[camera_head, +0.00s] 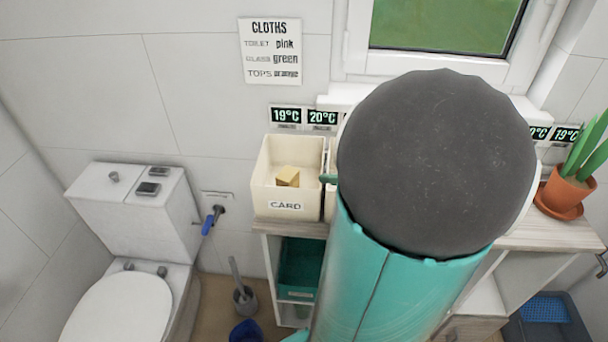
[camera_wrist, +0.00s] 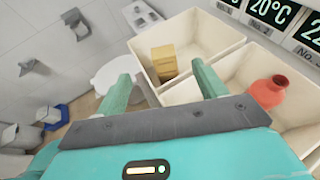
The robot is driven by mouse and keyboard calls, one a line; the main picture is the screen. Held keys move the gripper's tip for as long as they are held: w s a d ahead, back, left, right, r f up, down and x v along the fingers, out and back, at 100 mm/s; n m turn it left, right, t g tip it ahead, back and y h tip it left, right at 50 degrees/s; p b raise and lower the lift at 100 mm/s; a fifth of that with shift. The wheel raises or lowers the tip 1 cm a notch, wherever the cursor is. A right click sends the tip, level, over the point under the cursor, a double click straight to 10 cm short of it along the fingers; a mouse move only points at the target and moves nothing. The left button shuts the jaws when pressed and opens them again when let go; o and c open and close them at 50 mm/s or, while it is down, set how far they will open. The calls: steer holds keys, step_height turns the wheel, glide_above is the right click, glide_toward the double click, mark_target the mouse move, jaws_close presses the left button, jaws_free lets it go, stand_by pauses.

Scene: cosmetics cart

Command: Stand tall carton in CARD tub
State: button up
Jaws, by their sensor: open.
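The tan carton (camera_head: 288,176) is inside the cream CARD tub (camera_head: 285,207), apart from its front wall. In the wrist view the carton (camera_wrist: 164,64) looks upright, near a corner of the tub (camera_wrist: 212,36). My gripper (camera_wrist: 163,86) is open and empty, its two teal fingers apart over the tubs. The carton shows beyond and between the fingertips, with no finger seen touching it. In the head view my arm hides most of the gripper; only a small teal piece shows beside the CARD tub.
A second cream tub beside it holds a red bottle (camera_wrist: 270,90). Temperature displays (camera_head: 286,115) stand behind the tubs. A potted plant (camera_head: 566,190) is on the counter at right. A toilet (camera_head: 130,300) stands at left. My arm covers the counter's middle in the head view.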

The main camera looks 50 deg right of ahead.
steer(key=w+a+r+n+g+h, duration=0.1)
steer(key=a+n+g, duration=0.2)
steer(key=a+n, duration=1.2)
steer(key=w+a+r+n+g+h, duration=0.1)
steer(key=a+n+g, duration=0.3)
steer(key=a+n, duration=1.2)
steer(key=shift+r+n+h, duration=0.7)
steer(key=shift+n, duration=0.3)
